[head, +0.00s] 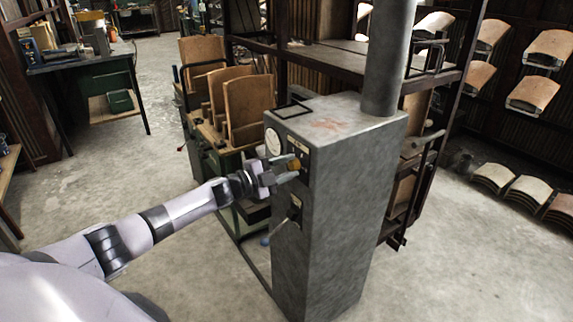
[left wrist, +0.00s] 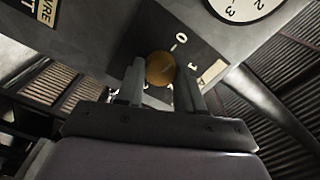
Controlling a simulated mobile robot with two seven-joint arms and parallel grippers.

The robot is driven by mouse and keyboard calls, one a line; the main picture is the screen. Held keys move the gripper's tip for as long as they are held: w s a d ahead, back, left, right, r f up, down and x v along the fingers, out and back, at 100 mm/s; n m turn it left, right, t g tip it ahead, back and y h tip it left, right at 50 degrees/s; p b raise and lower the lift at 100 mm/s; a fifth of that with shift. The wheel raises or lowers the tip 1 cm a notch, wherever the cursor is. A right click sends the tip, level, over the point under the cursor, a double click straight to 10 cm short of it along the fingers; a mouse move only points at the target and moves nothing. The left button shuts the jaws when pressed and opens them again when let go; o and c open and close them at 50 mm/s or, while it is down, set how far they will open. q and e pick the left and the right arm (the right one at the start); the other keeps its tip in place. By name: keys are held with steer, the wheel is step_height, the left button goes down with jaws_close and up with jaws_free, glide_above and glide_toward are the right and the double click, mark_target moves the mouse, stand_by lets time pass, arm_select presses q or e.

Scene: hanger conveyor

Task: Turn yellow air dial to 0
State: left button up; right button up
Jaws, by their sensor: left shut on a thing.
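The yellow air dial (head: 294,164) is a small round knob on the front face of a grey metal control cabinet (head: 345,200). My left gripper (head: 284,172) reaches it from the left. In the left wrist view the yellow dial (left wrist: 160,69) sits between the two fingers of my left gripper (left wrist: 161,84), which are shut on it. A "0" mark and other marks show on the dark plate (left wrist: 190,50) around the dial. The dial's pointer is not clear to me. My right gripper is not in view.
A round white gauge (head: 273,141) sits above the dial on the cabinet. A lever switch (head: 294,207) is below it. A cart with wooden panels (head: 250,105) stands behind at left. The floor at front left is clear.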

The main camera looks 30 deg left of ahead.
arm_select(q)
steer(key=shift+n, duration=0.7)
steer(key=o, duration=1)
steer(key=shift+o, duration=0.2)
steer(key=shift+s, duration=0.1)
steer(key=v, duration=0.7)
